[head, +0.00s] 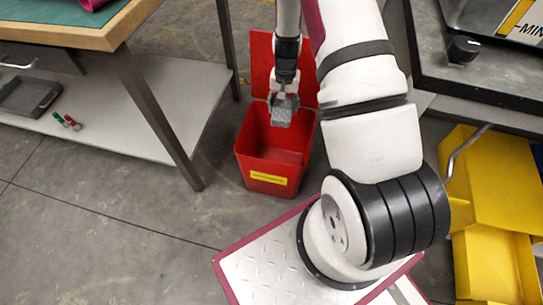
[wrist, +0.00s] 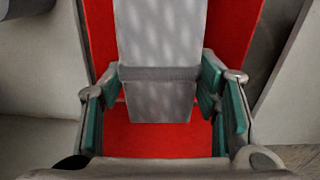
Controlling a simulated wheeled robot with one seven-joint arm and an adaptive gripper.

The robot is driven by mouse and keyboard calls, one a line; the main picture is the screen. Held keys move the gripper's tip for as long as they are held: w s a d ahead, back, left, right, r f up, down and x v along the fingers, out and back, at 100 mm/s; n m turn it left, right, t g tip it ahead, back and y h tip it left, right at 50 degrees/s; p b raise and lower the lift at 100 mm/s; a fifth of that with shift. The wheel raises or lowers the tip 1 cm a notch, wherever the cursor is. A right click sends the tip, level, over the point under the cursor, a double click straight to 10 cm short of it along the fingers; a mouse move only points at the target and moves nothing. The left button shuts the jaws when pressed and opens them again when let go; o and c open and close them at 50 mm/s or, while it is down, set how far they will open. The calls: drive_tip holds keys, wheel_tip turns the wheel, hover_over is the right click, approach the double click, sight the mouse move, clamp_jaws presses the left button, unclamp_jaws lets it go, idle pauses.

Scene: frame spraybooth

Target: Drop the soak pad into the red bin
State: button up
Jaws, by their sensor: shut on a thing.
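The red bin (head: 258,158) stands on the floor with its lid (head: 262,68) raised at the back and a yellow label on its front. My gripper (head: 283,98) is above the bin's opening, shut on the grey soak pad (head: 281,115). In the wrist view the pad (wrist: 160,100) sits between the two green-lined fingers of my gripper (wrist: 160,95), with the red of the bin (wrist: 150,140) behind and below it. The pad hangs apart from the bin floor as far as I can see. My gripper and the pad hide part of the bin's inside.
A wooden-topped table (head: 60,33) with a metal leg and a lower grey shelf (head: 185,115) stands left of the bin. Yellow bins (head: 495,190) and a dark bench (head: 450,85) stand to the right. The floor (head: 95,220) at the front left is clear.

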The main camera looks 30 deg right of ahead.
wheel_tip(320, 180, down, 6)
drive_tip(key=b, duration=0.3)
drive_tip(key=shift+r+b, duration=0.1)
drive_tip(key=shift+b, duration=0.2)
drive_tip(key=o, duration=1.1)
drive_tip(key=shift+r, duration=0.1)
wheel_tip(320, 180, up, 11)
drive_tip(key=shift+r, duration=0.45)
